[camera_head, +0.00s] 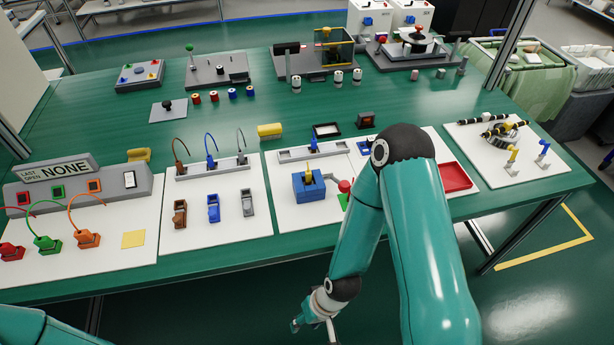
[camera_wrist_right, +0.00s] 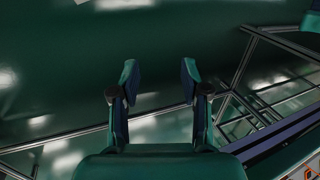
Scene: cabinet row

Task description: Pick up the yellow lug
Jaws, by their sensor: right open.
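A small yellow lug (camera_head: 512,157) stands on the white board (camera_head: 478,156) at the right of the green table in the head view. A similar blue lug (camera_head: 543,149) stands to its right. My right gripper (camera_head: 312,324) hangs low in front of the table's near edge, far to the left of the lug and apart from it. The wrist view shows its two fingers (camera_wrist_right: 159,82) spread with nothing between them. The lug does not show in the wrist view. My left arm shows only at the bottom left corner, and its gripper is out of view.
Black-and-yellow striped parts (camera_head: 497,125) lie behind the lugs. A red tray (camera_head: 455,178) sits left of that board, beside my right arm. A blue block (camera_head: 307,192) stands on the middle board. Table framing (camera_wrist_right: 245,65) shows near my right gripper.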

